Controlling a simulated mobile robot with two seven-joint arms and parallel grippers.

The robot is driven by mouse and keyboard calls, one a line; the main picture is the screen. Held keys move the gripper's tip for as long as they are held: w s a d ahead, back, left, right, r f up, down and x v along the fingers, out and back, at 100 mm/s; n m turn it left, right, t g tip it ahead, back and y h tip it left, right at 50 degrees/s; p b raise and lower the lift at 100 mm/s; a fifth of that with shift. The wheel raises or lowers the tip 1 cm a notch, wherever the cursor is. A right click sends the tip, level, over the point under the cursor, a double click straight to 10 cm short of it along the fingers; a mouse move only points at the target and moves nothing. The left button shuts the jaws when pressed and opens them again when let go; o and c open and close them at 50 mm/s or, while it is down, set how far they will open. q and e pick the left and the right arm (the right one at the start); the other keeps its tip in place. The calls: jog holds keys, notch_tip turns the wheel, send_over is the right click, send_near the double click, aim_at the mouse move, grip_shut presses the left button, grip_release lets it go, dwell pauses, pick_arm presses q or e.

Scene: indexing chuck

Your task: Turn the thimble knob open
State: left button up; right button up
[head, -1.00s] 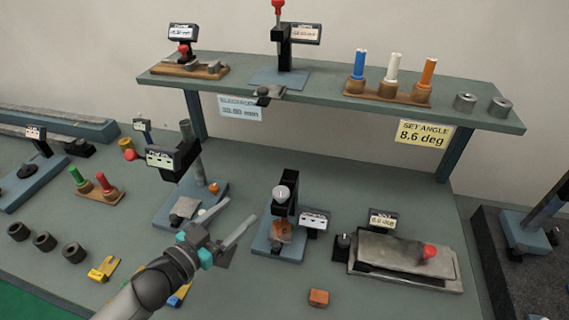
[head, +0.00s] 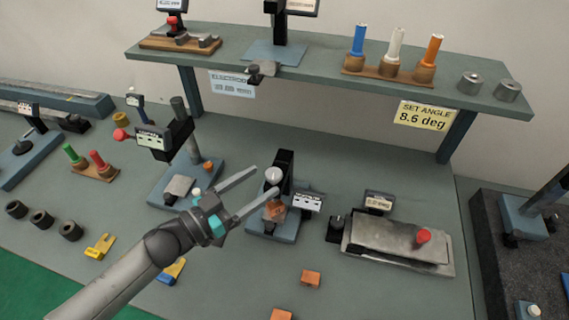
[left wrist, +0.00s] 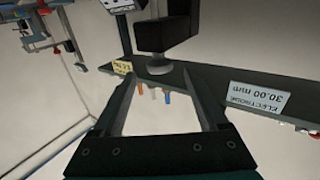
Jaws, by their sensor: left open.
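The thimble knob (head: 273,175) is a pale round knob on the black upright frame (head: 286,165) of a small gauge on a blue base, at the middle of the bench. An orange-brown block (head: 274,210) sits below it on the gauge. My left gripper (head: 264,180) is open, its two fingers reaching up to the near left side of the knob. In the left wrist view the knob (left wrist: 165,77) shows ahead, between the fingertips, under a dark body. I cannot tell whether a finger touches it. My right gripper is not in view.
A small display (head: 307,202) stands just right of the gauge. Another stand with a display (head: 153,139) is at its left. The shelf (head: 320,82) overhangs behind. A grey plate fixture (head: 395,238) lies to the right. The bench in front is mostly clear.

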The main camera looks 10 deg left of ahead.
aim_at(285, 175)
pick_arm(q)
jog(key=x, duration=0.8)
jog(key=shift+s, duration=0.1)
grip_shut()
dwell(0.4)
